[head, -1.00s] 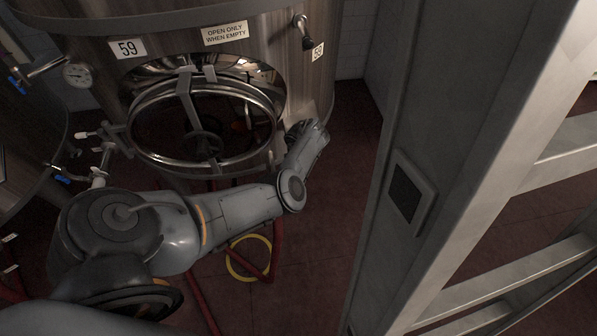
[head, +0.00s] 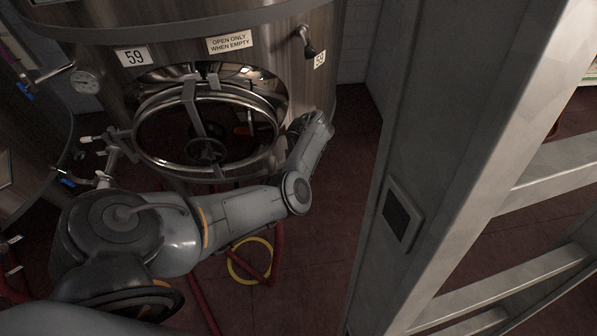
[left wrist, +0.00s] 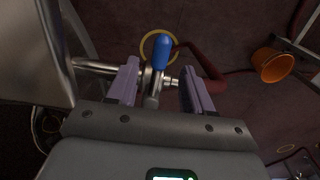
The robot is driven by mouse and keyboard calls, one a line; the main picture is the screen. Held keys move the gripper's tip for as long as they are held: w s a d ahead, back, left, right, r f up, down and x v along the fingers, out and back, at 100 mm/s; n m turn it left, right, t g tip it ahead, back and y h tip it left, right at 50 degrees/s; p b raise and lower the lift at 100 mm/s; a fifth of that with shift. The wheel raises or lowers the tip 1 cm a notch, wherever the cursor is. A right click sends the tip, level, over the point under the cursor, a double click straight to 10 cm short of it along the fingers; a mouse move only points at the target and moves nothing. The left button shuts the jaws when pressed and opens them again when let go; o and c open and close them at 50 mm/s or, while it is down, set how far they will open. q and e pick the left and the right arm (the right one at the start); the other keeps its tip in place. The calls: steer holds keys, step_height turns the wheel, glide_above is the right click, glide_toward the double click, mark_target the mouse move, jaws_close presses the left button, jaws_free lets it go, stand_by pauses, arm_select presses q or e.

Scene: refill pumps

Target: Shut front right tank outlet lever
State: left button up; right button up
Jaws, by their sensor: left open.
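The blue-handled lever (left wrist: 163,50) shows in the left wrist view on a metal outlet valve, its handle pointing up the picture. My left gripper (left wrist: 160,78) is open, with one purple finger on each side of the lever. A gap shows beside the handle, and I cannot tell whether either finger touches it. In the head view my left arm reaches to the right of tank 59 (head: 300,85); its wrist hides the gripper and this lever. My right gripper is in neither view.
The tank's open round manway (head: 160,163) is beside my forearm. A red hose and a yellow ring (head: 233,268) lie on the floor below. An orange bucket (left wrist: 272,66) stands to the right in the wrist view. A large grey frame (head: 450,180) fills the right.

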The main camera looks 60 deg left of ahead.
arm_select(q)
step_height(320, 180, up, 6)
steer(key=shift+f+p, duration=0.25)
steer(key=shift+p, duration=0.95)
